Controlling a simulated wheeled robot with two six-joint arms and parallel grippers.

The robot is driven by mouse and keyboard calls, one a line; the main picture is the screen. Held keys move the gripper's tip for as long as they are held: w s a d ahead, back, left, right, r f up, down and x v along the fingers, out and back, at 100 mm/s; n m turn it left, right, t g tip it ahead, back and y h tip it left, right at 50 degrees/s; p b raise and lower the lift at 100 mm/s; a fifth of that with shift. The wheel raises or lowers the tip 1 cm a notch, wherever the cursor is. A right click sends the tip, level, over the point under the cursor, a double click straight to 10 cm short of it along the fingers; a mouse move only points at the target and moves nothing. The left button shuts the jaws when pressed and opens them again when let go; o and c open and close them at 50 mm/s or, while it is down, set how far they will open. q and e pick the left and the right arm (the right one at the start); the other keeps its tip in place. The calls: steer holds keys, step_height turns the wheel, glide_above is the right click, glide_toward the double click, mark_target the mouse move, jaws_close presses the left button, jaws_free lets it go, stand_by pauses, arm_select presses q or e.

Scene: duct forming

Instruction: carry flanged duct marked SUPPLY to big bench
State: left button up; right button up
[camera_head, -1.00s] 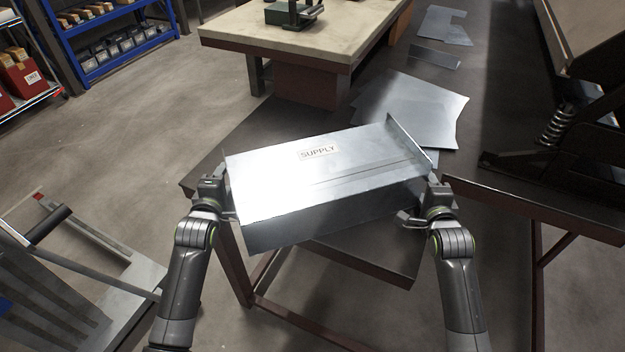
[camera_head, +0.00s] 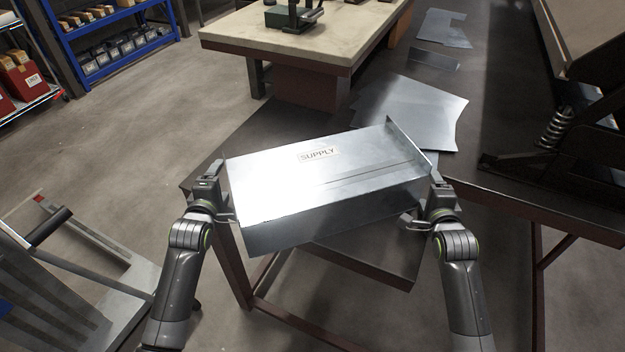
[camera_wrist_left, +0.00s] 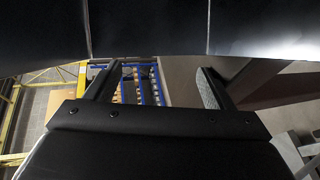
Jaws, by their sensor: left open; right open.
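The flanged duct (camera_head: 325,185) is a shiny sheet-metal box with a SUPPLY label on top and a raised flange at its right end. In the head view it rests on the near corner of the dark bench (camera_head: 375,258). My left gripper (camera_head: 228,192) is open at the duct's left end. My right gripper (camera_head: 425,205) is open at the flanged right end, its fingertips partly hidden. In the left wrist view the open fingers (camera_wrist_left: 158,85) have nothing between them, and a dark metal surface, likely the duct (camera_wrist_left: 150,30), spans the top.
Flat sheet-metal pieces (camera_head: 412,110) lie behind the duct on the dark bench. A pale-topped bench (camera_head: 290,42) with a green tool stands behind. A dark machine with a spring (camera_head: 558,125) is at right. A grey cart (camera_head: 70,285) stands at left, with open floor beyond.

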steer(key=shift+s, duration=0.1)
arm_select(q)
steer(key=a, duration=0.6)
steer(key=shift+a, duration=0.25)
arm_select(e)
steer(key=v, duration=1.2)
arm_select(q)
steer(key=shift+s, duration=0.1)
